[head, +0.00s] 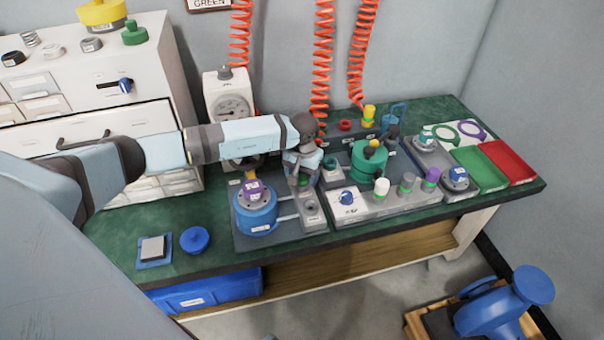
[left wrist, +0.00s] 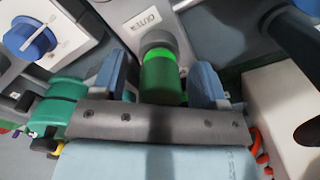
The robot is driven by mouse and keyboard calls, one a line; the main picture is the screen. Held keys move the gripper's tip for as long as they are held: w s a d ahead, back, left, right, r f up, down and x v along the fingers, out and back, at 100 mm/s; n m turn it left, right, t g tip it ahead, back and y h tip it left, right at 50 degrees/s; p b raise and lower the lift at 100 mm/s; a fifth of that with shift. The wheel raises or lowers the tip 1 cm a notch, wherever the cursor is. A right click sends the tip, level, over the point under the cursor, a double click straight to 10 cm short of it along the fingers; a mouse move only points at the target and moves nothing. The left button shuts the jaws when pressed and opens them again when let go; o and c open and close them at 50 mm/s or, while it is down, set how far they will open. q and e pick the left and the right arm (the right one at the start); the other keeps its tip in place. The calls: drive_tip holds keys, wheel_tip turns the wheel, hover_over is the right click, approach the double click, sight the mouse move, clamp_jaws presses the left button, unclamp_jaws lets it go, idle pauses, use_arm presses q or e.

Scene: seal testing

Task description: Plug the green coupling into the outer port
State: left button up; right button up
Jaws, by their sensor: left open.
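In the left wrist view the green coupling (left wrist: 162,82) stands in line with a grey collar beside the label OUTER (left wrist: 145,20), at the outer port (left wrist: 157,41). A bright green ring shows where coupling and collar meet; I cannot tell how deep it sits. My left gripper (left wrist: 160,88) is open, with one pale blue finger on each side of the coupling and a gap visible to each. In the head view my left gripper (head: 303,172) points down over the grey port block (head: 309,206), mostly hiding the coupling. My right gripper is not in view.
A blue round vessel (head: 255,211) stands just left of the block. A control panel (head: 372,208) with a blue knob and several coloured plugs is to the right. A white gauge box (head: 229,98) and hanging orange coiled hoses (head: 321,60) are behind.

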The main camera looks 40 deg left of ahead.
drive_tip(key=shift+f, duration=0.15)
use_arm(q)
drive_tip(key=shift+f, duration=0.1)
wheel_tip(320, 180, up, 2)
drive_tip(key=shift+w+r, duration=0.1)
drive_tip(key=shift+r, duration=0.05)
wheel_tip(320, 180, up, 12)
drive_tip(key=p, duration=0.2)
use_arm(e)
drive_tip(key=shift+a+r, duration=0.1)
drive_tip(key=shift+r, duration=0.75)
use_arm(q)
drive_tip(key=shift+d, duration=0.15)
